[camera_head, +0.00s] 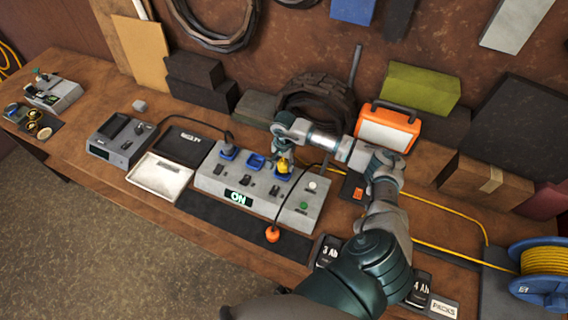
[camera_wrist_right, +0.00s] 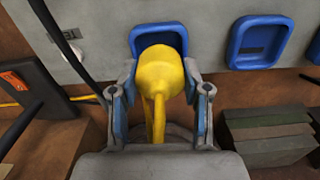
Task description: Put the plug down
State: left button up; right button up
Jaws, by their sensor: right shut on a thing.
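A yellow plug (camera_head: 283,168) is at the right-hand blue socket of the grey power box (camera_head: 213,183), which shows a lit "ON" display. My right gripper (camera_head: 285,158) reaches over the box from the right and is shut on the plug. In the right wrist view the yellow plug (camera_wrist_right: 160,72) sits between the two fingers of the gripper (camera_wrist_right: 161,88). It overlaps a blue socket (camera_wrist_right: 178,36); whether it is seated in it or just in front, I cannot tell. A yellow cord trails from it between the fingers. My left gripper is not in view.
A black plug sits in the left socket (camera_head: 228,151); the middle socket (camera_head: 257,161) looks empty. An orange lamp (camera_head: 388,127), a tyre (camera_head: 318,102) and a yellow cable reel (camera_head: 543,270) stand nearby. A dark mat (camera_head: 225,217) lies in front.

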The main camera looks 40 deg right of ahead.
aim_at(284, 162)
jog(key=shift+f, duration=0.6)
jog(key=shift+f+b, duration=0.3)
jog(key=o, duration=1.2)
jog(key=shift+r, duration=0.1)
jog(key=shift+r+p, duration=0.25)
jog(key=shift+p, duration=0.15)
notch_tip(284, 162, up, 12)
jog(key=b, duration=0.2)
jog(key=shift+f, duration=0.1)
